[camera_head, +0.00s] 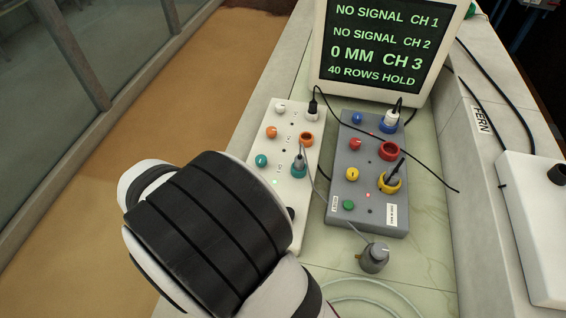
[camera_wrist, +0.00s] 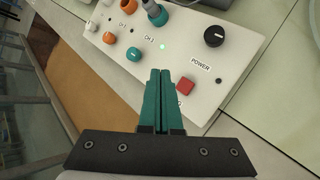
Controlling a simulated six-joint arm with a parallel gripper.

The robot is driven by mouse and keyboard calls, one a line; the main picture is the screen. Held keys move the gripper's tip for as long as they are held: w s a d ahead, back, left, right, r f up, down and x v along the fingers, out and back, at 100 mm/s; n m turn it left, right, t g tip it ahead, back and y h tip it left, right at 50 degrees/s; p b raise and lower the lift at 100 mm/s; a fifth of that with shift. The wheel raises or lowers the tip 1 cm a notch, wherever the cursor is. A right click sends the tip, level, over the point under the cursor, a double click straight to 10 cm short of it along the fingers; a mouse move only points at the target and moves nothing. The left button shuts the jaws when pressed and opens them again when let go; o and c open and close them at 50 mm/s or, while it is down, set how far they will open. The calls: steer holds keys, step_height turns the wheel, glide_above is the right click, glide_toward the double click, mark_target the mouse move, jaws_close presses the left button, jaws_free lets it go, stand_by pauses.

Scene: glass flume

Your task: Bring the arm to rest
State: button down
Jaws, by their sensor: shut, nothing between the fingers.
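My gripper (camera_wrist: 160,100) is shut and empty in the wrist view, its two green fingers side by side. Its tips are over or just short of the white control box (camera_wrist: 240,63); I cannot tell whether they touch it. A red square button (camera_wrist: 185,87) is just right of the fingers, and a black POWER knob (camera_wrist: 214,36) is further up. A green light (camera_wrist: 163,46) glows on the box. In the head view my arm covers the lower left and hides the gripper and the near end of the white box (camera_head: 258,140).
A grey box (camera_head: 360,218) with coloured sockets stands right of the white one. A screen (camera_head: 385,45) stands behind and reads "0 MM CH 3". Black cables and a grey cylindrical part (camera_head: 374,258) on a thin cable lie around the boxes. A white case (camera_head: 535,220) is at the right.

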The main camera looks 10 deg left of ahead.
stand_by(0.6)
steer(key=s+d+r+m+g+h, duration=0.1)
steer(key=s+d+r+m+g, duration=0.15)
steer(key=d+m, duration=0.65)
steer(key=s+d+r+m+g, duration=0.2)
steer(key=d+r+m+g, duration=0.2)
steer(key=d, duration=0.8)
steer(key=s+d+m+g+y, duration=0.1)
steer(key=s+d+m+y, duration=0.1)
steer(key=s+m, duration=0.5)
steer(key=s+d+r+m+g+y, duration=0.1)
steer(key=s+m+y, duration=0.3)
steer(key=s+m, duration=0.3)
steer(key=shift+s+d+m+y, duration=0.3)
steer(key=shift+s+d+m, duration=0.05)
steer(key=shift+d+m, duration=0.05)
